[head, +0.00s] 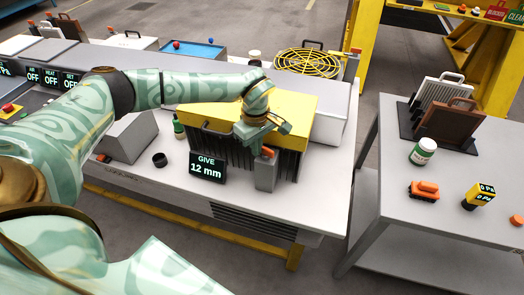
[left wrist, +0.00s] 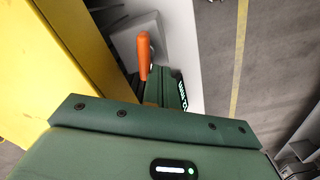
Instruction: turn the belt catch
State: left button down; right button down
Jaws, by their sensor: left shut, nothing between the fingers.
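The belt catch appears to be the orange lever (head: 268,151) on top of a small grey post (head: 265,173), in front of the yellow-topped block with dark ribbed sides (head: 288,108). My left gripper (head: 257,138) is shut and empty, just above and beside the lever. I cannot tell whether it touches it. In the left wrist view the orange lever (left wrist: 144,55) stands beyond the dark green gripper body (left wrist: 150,122), which hides its lower part. The yellow block (left wrist: 55,70) fills the left of that view. My right gripper is not in view.
A black display (head: 207,168) reading "GIVE 12 mm" stands left of the post. A green bottle (head: 178,127) and a small black cup (head: 159,159) are farther left. A grey side table (head: 395,185) stands right, across a floor gap. The white bench front is clear.

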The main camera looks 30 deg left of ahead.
pick_arm(q)
jog(key=shift+w+a, duration=0.3)
jog(key=shift+w, duration=0.4)
dwell(0.7)
jog(key=shift+w, duration=0.15)
jog(key=shift+w+d, duration=0.1)
jog(key=shift+w, duration=0.2)
jog(key=shift+w+d, duration=0.1)
jog(key=shift+w, duration=0.1)
dwell(0.4)
jog(key=shift+s+a+r+p, duration=0.2)
jog(key=shift+a+r+p, duration=0.1)
jog(key=shift+a+p, duration=0.15)
jog(key=shift+s+a+r+p, duration=0.2)
jog(key=shift+a+r+p, duration=0.15)
jog(key=shift+a, duration=0.15)
notch_tip(320, 180, up, 7)
jog(key=p, duration=0.6)
jog(key=shift+f, duration=0.15)
jog(key=shift+d, duration=0.1)
